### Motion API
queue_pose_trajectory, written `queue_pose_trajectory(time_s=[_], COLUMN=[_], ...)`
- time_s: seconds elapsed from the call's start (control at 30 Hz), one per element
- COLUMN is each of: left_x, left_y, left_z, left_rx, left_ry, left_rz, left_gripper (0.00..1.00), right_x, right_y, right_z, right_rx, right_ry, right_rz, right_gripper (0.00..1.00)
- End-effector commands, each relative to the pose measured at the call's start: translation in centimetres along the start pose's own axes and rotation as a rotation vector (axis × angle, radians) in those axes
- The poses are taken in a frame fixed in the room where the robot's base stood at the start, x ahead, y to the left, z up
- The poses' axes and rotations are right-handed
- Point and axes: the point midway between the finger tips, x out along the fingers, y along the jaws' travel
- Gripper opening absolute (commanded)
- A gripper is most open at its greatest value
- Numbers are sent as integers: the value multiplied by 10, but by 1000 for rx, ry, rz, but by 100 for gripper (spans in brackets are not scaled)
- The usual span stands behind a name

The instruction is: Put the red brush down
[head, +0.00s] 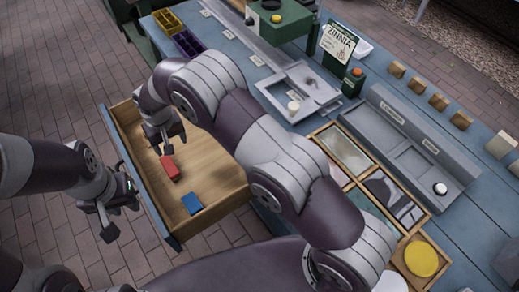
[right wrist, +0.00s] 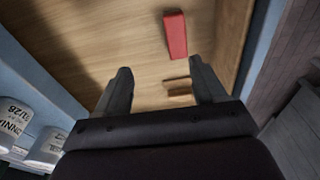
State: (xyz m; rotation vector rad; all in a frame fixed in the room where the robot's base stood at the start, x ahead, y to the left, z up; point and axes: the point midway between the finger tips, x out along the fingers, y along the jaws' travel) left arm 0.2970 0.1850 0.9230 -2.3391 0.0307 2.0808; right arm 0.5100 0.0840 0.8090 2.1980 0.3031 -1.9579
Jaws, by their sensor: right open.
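The red brush (head: 171,167) lies on the wooden floor of an open drawer (head: 222,190). It shows in the right wrist view as a red block (right wrist: 175,36), beyond the fingertips. My right gripper (head: 165,141) is over the drawer, pointing down, beside the brush. In the right wrist view its fingers (right wrist: 161,72) are apart, with the red block outside them. A small brownish thing (right wrist: 180,89) shows near the right finger; I cannot tell what it is. My left gripper (head: 119,217) hangs outside the drawer's left side, fingers apart and empty.
A blue block (head: 192,203) lies in the drawer near its front. The blue worktable (head: 240,68) holds a grey tray (head: 298,92), a sign reading ZINNIA (head: 338,43) and framed compartments (head: 345,150). Bare drawer floor lies right of the brush.

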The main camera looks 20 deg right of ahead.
Motion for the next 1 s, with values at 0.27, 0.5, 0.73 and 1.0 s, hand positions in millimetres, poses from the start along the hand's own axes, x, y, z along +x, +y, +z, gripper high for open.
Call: queue_pose_trajectory(time_s=[0.27, 0.5, 0.73, 1.0], left_x=[0, 0, 0, -71], left_y=[0, 0, 0, 0], left_z=[0, 0, 0, -9], left_rx=[0, 0, 0, 0], left_ry=[0, 0, 0, 1], left_rz=[0, 0, 0, 0], left_gripper=[32, 32, 32, 32], right_x=[-126, -146, -146, -217], right_y=[174, 198, 197, 197], right_z=[157, 260, 262, 253], right_rx=[185, 252, 251, 251], right_ry=[5, 3, 1, 2], right_rz=[19, 30, 29, 29], right_gripper=[70, 70, 70, 70])
